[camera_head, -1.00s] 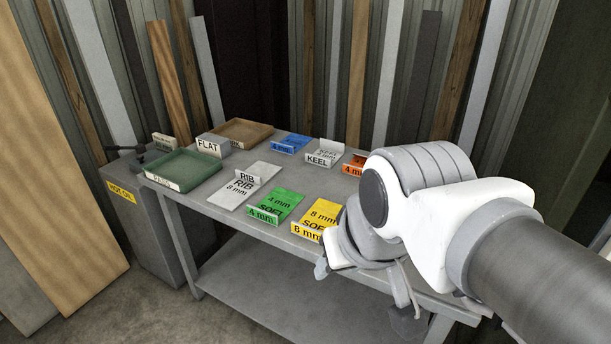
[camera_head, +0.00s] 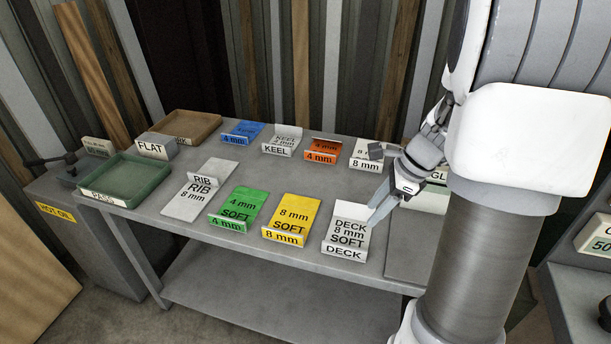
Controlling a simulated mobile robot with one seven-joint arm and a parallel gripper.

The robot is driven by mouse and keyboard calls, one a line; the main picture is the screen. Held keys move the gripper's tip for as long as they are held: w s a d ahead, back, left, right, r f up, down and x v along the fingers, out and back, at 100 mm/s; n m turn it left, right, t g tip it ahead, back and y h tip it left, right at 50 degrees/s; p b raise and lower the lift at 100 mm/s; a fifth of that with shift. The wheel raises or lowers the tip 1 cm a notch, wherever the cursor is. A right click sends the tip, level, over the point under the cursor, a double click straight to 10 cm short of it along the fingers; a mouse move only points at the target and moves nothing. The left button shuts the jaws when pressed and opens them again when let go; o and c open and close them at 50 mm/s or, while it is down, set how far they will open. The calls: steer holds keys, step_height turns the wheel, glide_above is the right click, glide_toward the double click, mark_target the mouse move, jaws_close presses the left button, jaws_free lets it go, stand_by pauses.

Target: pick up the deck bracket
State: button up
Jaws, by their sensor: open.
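A white bent plate printed DECK, 8 mm, SOFT (camera_head: 348,232) lies at the front edge of the grey table, right of the yellow plate. Its upturned front lip also reads DECK. My gripper (camera_head: 379,210) is open just right of this plate, its fingers pointing down and left towards its right edge. I cannot tell whether they touch it. No separate bracket is clearly visible on the plate. A small dark grey piece (camera_head: 376,151) is at the back white 8 mm plate; what it is I cannot tell.
The grey table (camera_head: 280,180) also holds RIB (camera_head: 200,190), green (camera_head: 238,209), yellow (camera_head: 291,218), blue (camera_head: 242,132), KEEL (camera_head: 282,140) and orange (camera_head: 322,149) plates. A green tray (camera_head: 125,180) and brown tray (camera_head: 184,126) stand left. The table's middle is clear.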

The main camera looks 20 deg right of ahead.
steer(key=d+f+m, duration=0.1)
steer(key=d+f, duration=0.1)
steer(key=b, duration=0.1)
glide_toward(346, 246)
steer(key=shift+m, duration=0.3)
steer(key=x, duration=0.5)
steer(key=shift+s+a, duration=0.1)
steer(key=shift+s, duration=0.25)
steer(key=shift+w+b+x, duration=0.2)
steer(key=shift+x, duration=1.2)
steer(key=shift+w+b+x, duration=0.2)
steer(key=shift+x, duration=1.15)
jaws_close()
